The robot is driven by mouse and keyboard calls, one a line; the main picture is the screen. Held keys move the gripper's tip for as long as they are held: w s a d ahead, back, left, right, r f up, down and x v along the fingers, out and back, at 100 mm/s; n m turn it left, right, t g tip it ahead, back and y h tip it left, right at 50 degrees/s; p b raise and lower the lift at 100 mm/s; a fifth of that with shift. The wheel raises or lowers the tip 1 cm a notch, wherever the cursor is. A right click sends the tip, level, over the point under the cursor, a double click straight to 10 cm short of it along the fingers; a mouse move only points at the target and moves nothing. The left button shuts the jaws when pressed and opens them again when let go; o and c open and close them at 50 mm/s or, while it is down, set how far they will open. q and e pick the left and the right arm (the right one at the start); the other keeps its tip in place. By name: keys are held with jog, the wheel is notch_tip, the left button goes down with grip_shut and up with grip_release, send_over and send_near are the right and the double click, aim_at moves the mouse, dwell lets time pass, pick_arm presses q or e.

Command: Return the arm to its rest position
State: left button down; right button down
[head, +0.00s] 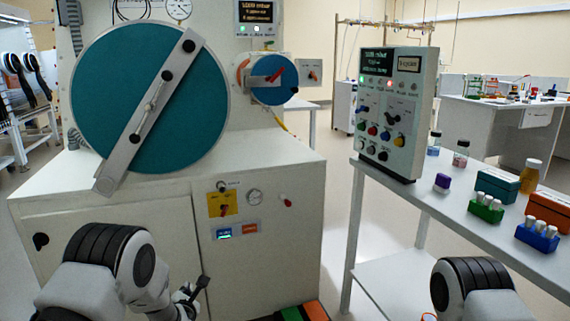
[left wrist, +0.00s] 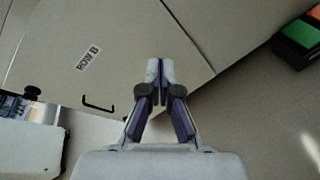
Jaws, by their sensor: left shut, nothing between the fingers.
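My left arm comes in at the lower left of the head view, with its gripper (head: 194,292) low in front of the white cabinet (head: 270,190). In the left wrist view the left gripper (left wrist: 160,68) has its two fingers together with nothing between them. Behind them are the pale cabinet face with a "ROW B" label (left wrist: 88,60) and a dark handle (left wrist: 99,104). Part of my right arm shows at the bottom right of the head view. Its gripper cannot be made out there.
A big round teal door (head: 110,90) with a diagonal bar and a small blue door (head: 270,92) are on the glovebox. A control panel (head: 395,110) stands on the right table (head: 470,235) with vials, racks and boxes. Orange and green bins (head: 305,312) lie on the floor.

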pick_arm(q)
jog(key=s+f+m+g+h, duration=0.1)
jog(key=s+f+m+g, duration=0.35)
jog(key=s+f, duration=0.75)
jog(key=s+f+m+g+h, duration=0.1)
jog(key=s+f+m+g, duration=0.15)
jog(key=s+m, duration=0.45)
jog(key=s+f+m+g, duration=0.2)
jog(key=s+f, duration=0.1)
jog(key=s, duration=0.8)
jog(key=s+f+m+g+h, duration=0.1)
jog(key=s+f+m+g, duration=0.15)
jog(key=s+m, duration=0.45)
jog(key=s+d+r+m+g, duration=0.2)
jog(key=s+m+g, duration=0.1)
jog(key=s+m, duration=0.65)
notch_tip(320, 180, up, 18)
jog(key=p, duration=1.8)
jog(key=shift+s+h, duration=0.3)
jog(key=shift+s, duration=0.15)
jog(key=shift+r, duration=0.1)
